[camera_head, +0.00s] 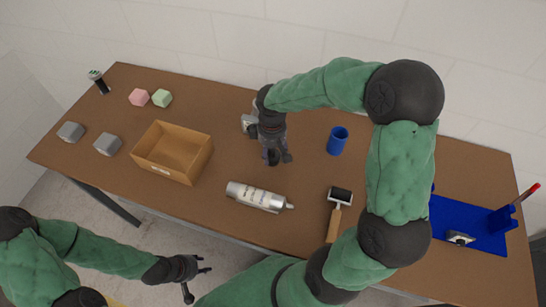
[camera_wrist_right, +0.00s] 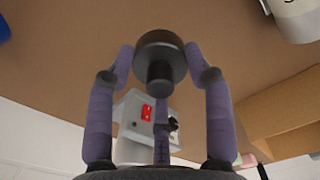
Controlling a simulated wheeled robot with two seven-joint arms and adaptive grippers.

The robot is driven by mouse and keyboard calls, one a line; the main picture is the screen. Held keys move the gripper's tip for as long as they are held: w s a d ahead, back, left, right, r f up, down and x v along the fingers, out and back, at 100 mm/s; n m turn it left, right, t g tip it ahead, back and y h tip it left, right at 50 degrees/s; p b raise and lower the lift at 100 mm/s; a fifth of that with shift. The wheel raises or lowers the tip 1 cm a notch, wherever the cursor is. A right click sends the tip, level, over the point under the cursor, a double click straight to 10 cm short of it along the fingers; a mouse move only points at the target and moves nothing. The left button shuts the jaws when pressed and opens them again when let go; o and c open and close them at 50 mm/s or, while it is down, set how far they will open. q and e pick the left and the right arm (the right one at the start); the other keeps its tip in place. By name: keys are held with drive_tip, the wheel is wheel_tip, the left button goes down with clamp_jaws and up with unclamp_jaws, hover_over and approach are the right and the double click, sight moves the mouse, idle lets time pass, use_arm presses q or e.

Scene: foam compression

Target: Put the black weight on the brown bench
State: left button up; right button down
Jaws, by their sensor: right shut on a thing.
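The black weight (camera_wrist_right: 160,58) is round with a narrower knob, and sits between the fingers of my right gripper (camera_wrist_right: 164,62) in the right wrist view. My right gripper (camera_head: 278,160) is shut on it over the middle of the brown bench (camera_head: 300,178). In the head view the weight is hidden by the gripper, and I cannot tell whether it touches the bench. My left gripper (camera_head: 198,282) is open and empty, off the bench's front edge.
A grey device (camera_head: 247,122) with a red part stands close to my right gripper. An open cardboard box (camera_head: 174,168), silver tube (camera_head: 255,196), roller (camera_head: 340,196), blue cup (camera_head: 338,141) and blue holder (camera_head: 462,222) lie around. Grey and coloured blocks are at left.

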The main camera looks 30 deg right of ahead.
sight(273, 158)
drive_tip(key=shift+w+d+f+b, duration=0.15)
drive_tip(key=shift+f+b, duration=0.15)
drive_tip(key=shift+f, duration=0.6)
drive_tip(key=shift+d+f+b, duration=0.1)
drive_tip(key=shift+f+b, duration=0.15)
drive_tip(key=shift+f, duration=0.65)
drive_tip(key=shift+f, duration=0.15)
drive_tip(key=shift+c, duration=2.4)
unclamp_jaws()
wheel_tip(273, 158, up, 12)
drive_tip(key=p, duration=0.2)
drive_tip(key=shift+p, duration=0.35)
